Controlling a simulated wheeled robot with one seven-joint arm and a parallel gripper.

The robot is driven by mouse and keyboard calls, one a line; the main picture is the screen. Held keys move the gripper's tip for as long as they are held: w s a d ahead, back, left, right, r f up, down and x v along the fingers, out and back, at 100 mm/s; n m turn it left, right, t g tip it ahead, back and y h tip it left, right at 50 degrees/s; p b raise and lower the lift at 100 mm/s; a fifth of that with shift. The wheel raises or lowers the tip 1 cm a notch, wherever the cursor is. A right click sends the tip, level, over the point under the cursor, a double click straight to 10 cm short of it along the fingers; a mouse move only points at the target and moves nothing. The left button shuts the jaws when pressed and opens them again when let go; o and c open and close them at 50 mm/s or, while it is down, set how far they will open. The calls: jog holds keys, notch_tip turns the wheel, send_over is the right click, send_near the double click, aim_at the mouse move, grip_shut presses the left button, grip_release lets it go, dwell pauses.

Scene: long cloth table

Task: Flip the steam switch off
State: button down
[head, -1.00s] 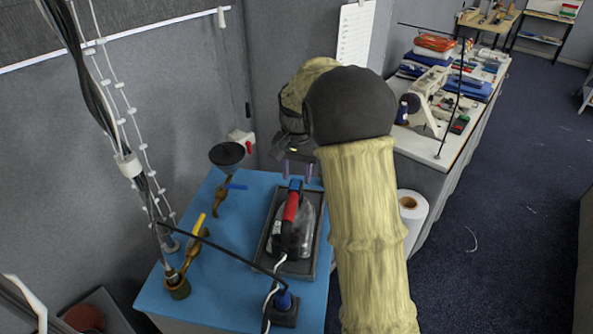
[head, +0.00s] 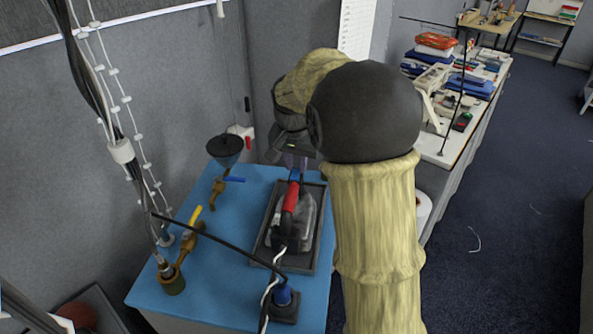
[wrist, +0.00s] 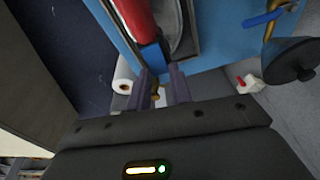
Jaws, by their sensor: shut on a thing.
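My gripper (wrist: 162,85) is at the back edge of the blue table (head: 180,298), just behind the iron. Its two fingers are shut on a small brass-coloured piece (wrist: 157,95), mostly hidden between them. In the head view a small blue part (head: 295,174) shows by the fingertips. I cannot tell whether this is the steam switch. A white box with a red switch (head: 248,142) is on the grey wall to the left of my gripper, apart from it; it also shows in the wrist view (wrist: 250,84).
A red-handled iron (head: 289,205) sits on a dark tray (head: 258,245). A brass valve with a blue lever (head: 229,179), a dark funnel (head: 225,146) and a yellow-levered valve (head: 193,228) stand left. A paper roll (wrist: 123,78) is close beyond the table edge.

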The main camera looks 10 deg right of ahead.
dwell(0.3)
jog(key=c, duration=1.3)
grip_release()
jog(key=shift+o, duration=0.2)
jog(key=shift+r, duration=0.15)
jog(key=b+v, duration=0.1)
jog(key=v, duration=1.6)
jog(key=shift+s+a+b, duration=0.2)
jog(key=shift+s+b, duration=0.1)
jog(key=shift+s, duration=0.05)
